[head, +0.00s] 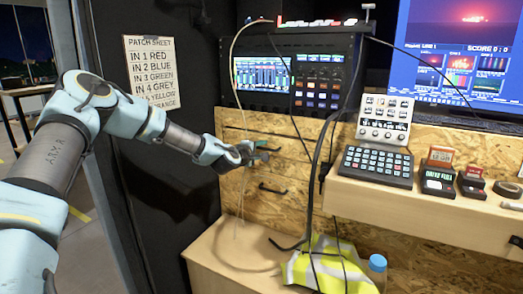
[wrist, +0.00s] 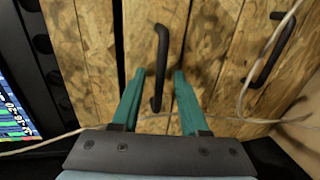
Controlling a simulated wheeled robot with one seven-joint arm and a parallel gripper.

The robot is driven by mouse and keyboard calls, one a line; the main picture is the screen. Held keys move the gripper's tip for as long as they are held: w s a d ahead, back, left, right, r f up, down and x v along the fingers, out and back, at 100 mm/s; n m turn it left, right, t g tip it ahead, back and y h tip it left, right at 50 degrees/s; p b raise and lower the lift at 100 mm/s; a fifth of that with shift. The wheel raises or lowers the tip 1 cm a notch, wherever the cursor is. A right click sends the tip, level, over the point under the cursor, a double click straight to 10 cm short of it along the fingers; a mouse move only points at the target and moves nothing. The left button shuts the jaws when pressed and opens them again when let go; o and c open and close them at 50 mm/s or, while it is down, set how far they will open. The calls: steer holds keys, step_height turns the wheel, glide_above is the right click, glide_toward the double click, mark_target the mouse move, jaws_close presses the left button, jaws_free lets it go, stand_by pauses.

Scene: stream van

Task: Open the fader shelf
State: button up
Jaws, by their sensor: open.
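Below the mixer is a wood-chip front with shelf or drawer panels (head: 290,128) and black bar handles. I cannot tell by label which panel is the fader shelf. My gripper (head: 262,151) is open in front of the upper handle, which it mostly covers in the head view. In the wrist view the two teal fingers (wrist: 160,74) stand on either side of this black handle (wrist: 160,55), with its near end between them. The fingers are not closed on it. A lower handle (head: 272,188) is free, and shows also at right in the wrist view (wrist: 268,48). The panels look shut.
A thin pale cable (head: 231,70) hangs beside my gripper and crosses the wrist view (wrist: 240,100). Black cables (head: 316,165) hang just to the right. A wooden ledge (head: 215,255) lies below, with a yellow vest (head: 330,268) and a bottle (head: 377,270).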

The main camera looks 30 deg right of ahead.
jaws_close()
stand_by(0.3)
stand_by(1.1)
